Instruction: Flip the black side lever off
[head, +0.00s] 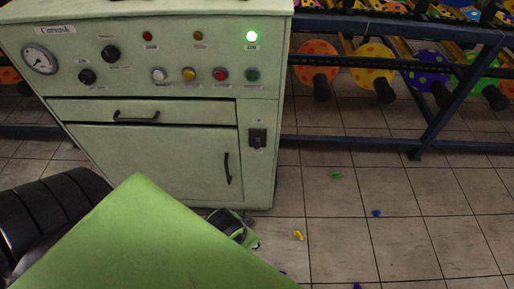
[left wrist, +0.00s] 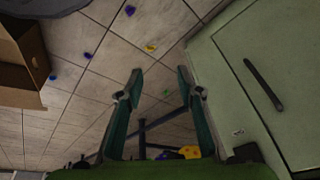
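The black side lever (head: 258,138) is on a dark plate on the right part of the pale green cabinet's (head: 150,180) front, right of the door handle. In the left wrist view a dark shape beside a small label at the lower right looks like the lever (left wrist: 245,153), partly cut by my green arm part. My left gripper (left wrist: 158,82) is open and empty, its two fingers apart over the floor beside the cabinet. In the head view it is mostly hidden behind my green arm link, low by the cabinet's bottom right. My right gripper is not in view.
The cabinet has a lit green lamp (head: 252,36), knobs, buttons, a drawer and a door with a black handle (head: 227,168). Small coloured scraps lie on the tiles. A cardboard box (left wrist: 20,60) shows in the left wrist view.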

